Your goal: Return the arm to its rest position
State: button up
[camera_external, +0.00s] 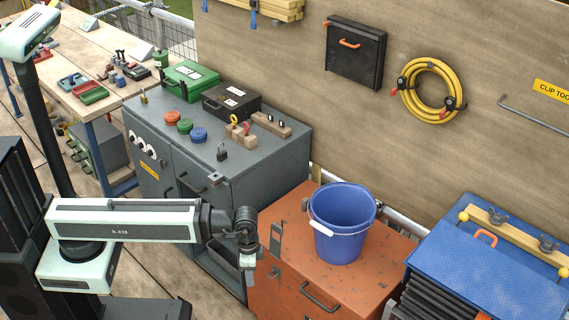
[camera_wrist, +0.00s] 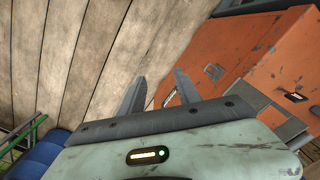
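My arm reaches to the right in the external view, with the forearm level and the wrist bent down. My gripper (camera_external: 249,274) hangs just left of the orange cabinet (camera_external: 290,240), in front of the grey cabinet. In the wrist view my gripper (camera_wrist: 160,78) shows two grey fingers standing apart, with nothing between them. Wooden floor planks (camera_wrist: 85,55) lie beyond the fingers, and the orange cabinet (camera_wrist: 245,60) is to the right. The fingertips are small and hard to make out in the external view.
A blue bucket (camera_external: 341,225) stands on the orange cabinet. The grey cabinet (camera_external: 235,180) behind the arm bears cases, coloured caps and padlocks. A blue tool chest (camera_external: 490,265) stands at right, and a wooden workbench (camera_external: 90,75) at back left. A yellow hose hangs on the wall.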

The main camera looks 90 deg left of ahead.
notch_tip(320, 180, up, 16)
jog(key=p, duration=1.2)
jog(key=shift+f, duration=0.25)
